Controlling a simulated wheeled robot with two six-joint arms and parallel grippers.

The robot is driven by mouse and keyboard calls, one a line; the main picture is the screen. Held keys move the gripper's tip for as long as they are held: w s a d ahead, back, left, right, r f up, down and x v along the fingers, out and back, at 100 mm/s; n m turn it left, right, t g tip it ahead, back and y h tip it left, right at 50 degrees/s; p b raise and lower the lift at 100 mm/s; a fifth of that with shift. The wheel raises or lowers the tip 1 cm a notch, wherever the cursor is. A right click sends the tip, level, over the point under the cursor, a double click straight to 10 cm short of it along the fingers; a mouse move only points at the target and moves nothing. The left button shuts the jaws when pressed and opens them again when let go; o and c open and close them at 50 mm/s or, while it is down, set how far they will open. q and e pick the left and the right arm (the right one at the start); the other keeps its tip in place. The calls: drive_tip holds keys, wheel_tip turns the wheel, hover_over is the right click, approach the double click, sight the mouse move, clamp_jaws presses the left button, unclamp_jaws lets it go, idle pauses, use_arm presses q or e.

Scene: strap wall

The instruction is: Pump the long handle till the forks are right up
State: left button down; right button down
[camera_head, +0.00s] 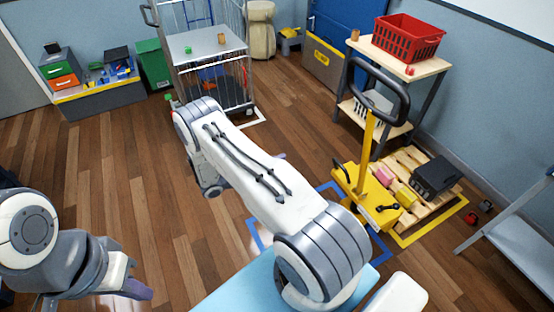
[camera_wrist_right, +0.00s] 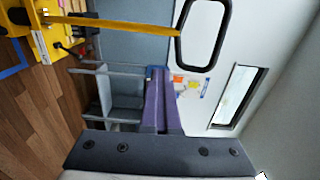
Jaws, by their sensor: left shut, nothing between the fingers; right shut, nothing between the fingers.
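The yellow pallet truck (camera_head: 372,205) stands at the right in the head view. Its long yellow handle (camera_head: 368,145) rises nearly upright to a black loop grip (camera_head: 379,88). The handle (camera_wrist_right: 120,25) and loop (camera_wrist_right: 203,35) also show at the top of the right wrist view. The forks are hidden by the wooden pallet (camera_head: 416,165), so their height cannot be told. My right gripper (camera_wrist_right: 157,75) has its purple fingers together, empty, apart from the loop in the picture; it is not visible in the head view. My left gripper (camera_head: 140,291) is shut and empty at the lower left, far from the handle.
A black case (camera_head: 436,176) and small boxes lie on the pallet, inside a yellow floor outline. A wooden table (camera_head: 425,68) with a red crate (camera_head: 408,36) stands behind the handle. A grey-legged stand (camera_head: 515,235) is at the right. Wood floor is open at the left.

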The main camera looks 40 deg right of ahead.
drive_tip(key=c, duration=1.5)
unclamp_jaws()
drive_tip(key=o, duration=0.9)
drive_tip(key=shift+b+v, duration=2.15)
drive_tip(key=shift+v, duration=3.1)
